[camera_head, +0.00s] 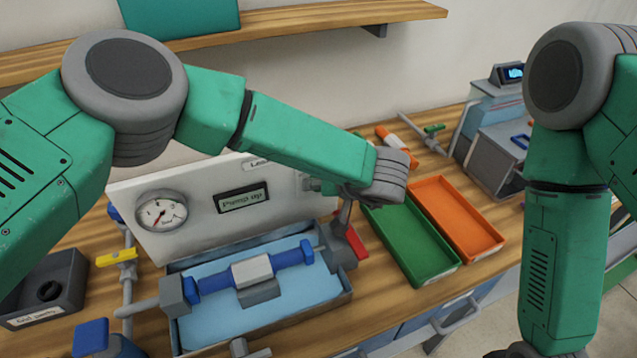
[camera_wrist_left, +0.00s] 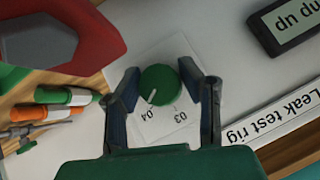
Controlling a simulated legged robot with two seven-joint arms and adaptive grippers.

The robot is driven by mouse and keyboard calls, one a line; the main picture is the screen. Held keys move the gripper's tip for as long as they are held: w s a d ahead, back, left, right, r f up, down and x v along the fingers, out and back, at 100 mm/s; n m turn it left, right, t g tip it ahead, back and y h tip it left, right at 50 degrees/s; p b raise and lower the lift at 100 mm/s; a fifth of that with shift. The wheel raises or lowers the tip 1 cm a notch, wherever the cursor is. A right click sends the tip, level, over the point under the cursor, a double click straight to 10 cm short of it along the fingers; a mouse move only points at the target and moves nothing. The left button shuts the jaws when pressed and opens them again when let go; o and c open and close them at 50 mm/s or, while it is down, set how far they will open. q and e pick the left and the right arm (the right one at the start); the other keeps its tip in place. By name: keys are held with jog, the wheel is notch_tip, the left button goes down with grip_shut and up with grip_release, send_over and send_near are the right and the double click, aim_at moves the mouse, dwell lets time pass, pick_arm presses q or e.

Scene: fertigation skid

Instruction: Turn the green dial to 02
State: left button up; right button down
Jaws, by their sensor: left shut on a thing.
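The green dial (camera_wrist_left: 160,84) sits on a white plate on the panel in the left wrist view. Its white pointer line aims toward the printed 04, with 03 beside it; the labels appear upside down. No 02 mark can be made out. My left gripper (camera_wrist_left: 160,76) has one finger on each side of the dial and is shut on it. In the head view my left gripper (camera_head: 345,192) is at the panel's right end, and the dial is hidden there. My right arm hangs at the right; its gripper is out of frame.
The white panel (camera_head: 190,225) carries a gauge (camera_head: 161,214) and a display reading "Pump up" (camera_head: 242,198). A blue-ended pipe assembly (camera_head: 252,270) lies in front. Green (camera_head: 440,272) and orange (camera_head: 480,246) trays stand right. A red-handled part (camera_head: 356,241) is close below my left gripper.

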pick_arm(q)
jog(key=shift+w+r+n+t+h+p, duration=0.15)
jog(key=shift+r+n+t+h+p, duration=0.4)
jog(key=shift+h+p, duration=0.35)
jog(key=shift+f+n+h, duration=0.15)
jog(key=shift+n+h, duration=0.3)
jog(key=shift+h, duration=0.25)
jog(key=shift+f+n+t+h, duration=0.1)
jog(key=shift+n+t+h, duration=0.25)
jog(key=shift+h, duration=0.25)
jog(key=shift+f+n+t+h+b, duration=0.2)
jog(key=shift+n+t+h+b, duration=0.35)
jog(key=shift+h+b, duration=0.45)
jog(key=n+t+h+b, duration=0.2)
jog(key=b, duration=0.4)
jog(key=n+t+h+b, duration=0.2)
jog(key=b, duration=0.4)
jog(key=n+t+h+b, duration=0.2)
jog(key=b, duration=0.4)
jog(key=shift+f+n, duration=0.3)
jog(key=shift+f, duration=0.05)
jog(key=shift+r+n+t+b, duration=0.1)
jog(key=shift+n+t+b, duration=0.4)
jog(key=shift+b, duration=0.8)
